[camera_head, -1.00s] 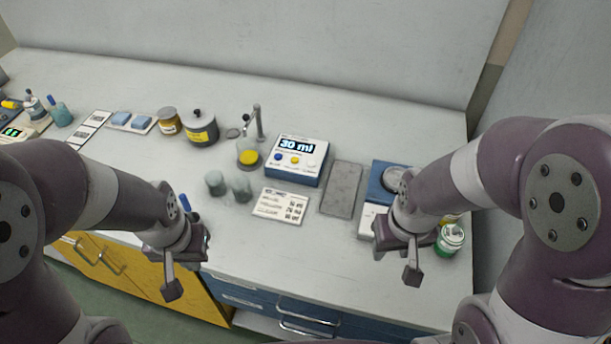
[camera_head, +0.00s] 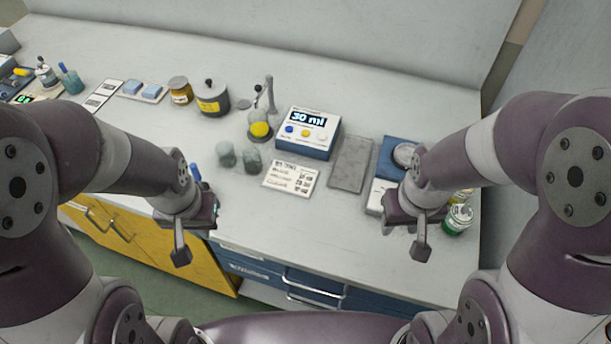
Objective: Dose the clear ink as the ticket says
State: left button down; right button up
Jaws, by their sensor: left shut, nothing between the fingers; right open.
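The dosing box (camera_head: 308,133) has a display reading 30 ml and blue, yellow and white buttons. Left of it a spout on a metal stand (camera_head: 269,92) reaches over a clear glass vessel (camera_head: 259,117) with yellow at its bottom. A white printed ticket (camera_head: 290,179) lies in front of the box; its lines are too small to read surely. Two grey-green cups (camera_head: 226,154) (camera_head: 252,160) stand left of the ticket. My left gripper (camera_head: 181,252) is shut and empty near the front bench edge. My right gripper (camera_head: 420,248) is open and empty at the right front.
A grey mat (camera_head: 350,165) lies right of the box, with a blue device (camera_head: 391,158) beyond it. A green-labelled jar (camera_head: 457,219) stands beside my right gripper. A dark pot (camera_head: 212,98), an amber jar (camera_head: 180,91) and blue pads (camera_head: 141,90) stand at the back left. The front middle is clear.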

grip_shut()
dwell(1.5)
